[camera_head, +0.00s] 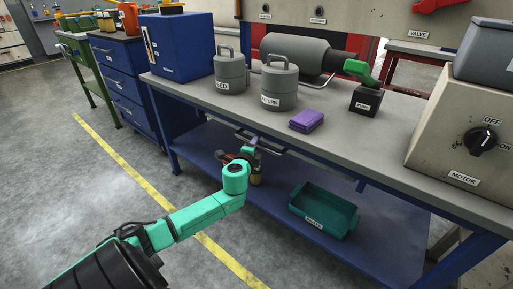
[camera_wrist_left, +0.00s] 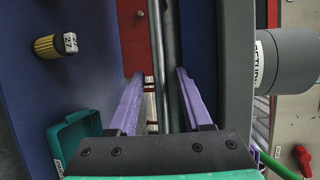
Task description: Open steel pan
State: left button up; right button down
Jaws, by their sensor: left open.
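My left gripper (camera_head: 246,150) is beside this bar, reaching in from the floor side. In the left wrist view the gripper (camera_wrist_left: 160,78) has its two purple fingers wide apart, with a long grey bar (camera_wrist_left: 158,45) running between them. The fingers do not visibly touch the bar. My right gripper is not in view.
On the bench top (camera_head: 340,133) stand two grey lidded canisters (camera_head: 279,87), a purple block (camera_head: 306,120), a dark box with a green lever (camera_head: 357,70) and a motor box (camera_head: 450,130). A green bin (camera_head: 322,212) and a small yellow-black item (camera_head: 256,176) are on the blue lower shelf.

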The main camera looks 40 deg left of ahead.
pick_arm(q)
jog(key=shift+w+a, duration=0.1)
jog(key=shift+w, duration=0.05)
grip_shut()
dwell(1.4)
